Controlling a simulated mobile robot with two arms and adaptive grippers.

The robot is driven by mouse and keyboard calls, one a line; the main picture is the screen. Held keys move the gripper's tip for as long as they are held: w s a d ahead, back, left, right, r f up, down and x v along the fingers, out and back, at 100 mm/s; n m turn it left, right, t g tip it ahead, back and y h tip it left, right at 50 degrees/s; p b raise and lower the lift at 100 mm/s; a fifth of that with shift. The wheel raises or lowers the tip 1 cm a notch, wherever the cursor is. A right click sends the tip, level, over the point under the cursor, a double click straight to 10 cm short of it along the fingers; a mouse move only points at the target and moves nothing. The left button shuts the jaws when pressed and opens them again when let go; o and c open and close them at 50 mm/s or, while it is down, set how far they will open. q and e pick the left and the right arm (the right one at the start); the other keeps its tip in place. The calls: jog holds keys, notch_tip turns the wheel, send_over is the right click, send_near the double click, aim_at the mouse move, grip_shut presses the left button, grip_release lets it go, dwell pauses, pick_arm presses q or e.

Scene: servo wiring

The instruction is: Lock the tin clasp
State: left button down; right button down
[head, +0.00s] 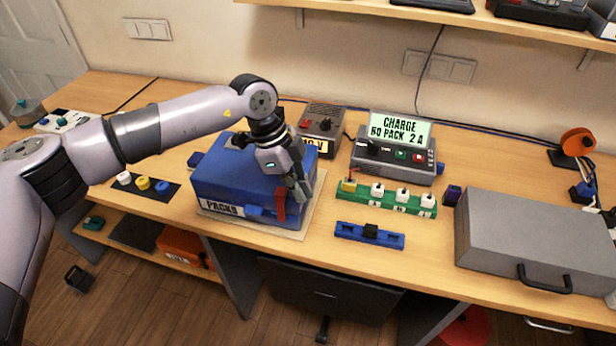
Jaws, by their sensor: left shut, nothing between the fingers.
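A blue tin (230,187) labelled "PACKS" sits with its lid down on a pale mat (292,228) on the bench. A red clasp (281,205) shows on its front face, near the right end. Whether the clasp is locked cannot be told at this size. A blue tab (255,211) sticks out at the front, left of the clasp. My left gripper (303,197) is shut and empty, pointing down at the tin's front right corner, close beside the clasp. Contact between them cannot be made out. My right gripper is not in view.
A grey case (535,240) stands right. A power supply (322,128) is behind the tin. A shelf (450,20) overhangs the back.

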aim_at(284, 193)
pick_arm(q)
jog(key=shift+w+a, duration=0.1)
jog(key=shift+a, duration=0.45)
jog(key=shift+w+a, duration=0.2)
jog(key=shift+a, duration=0.5)
jog(key=shift+w+a, duration=0.2)
jog(key=shift+a, duration=0.45)
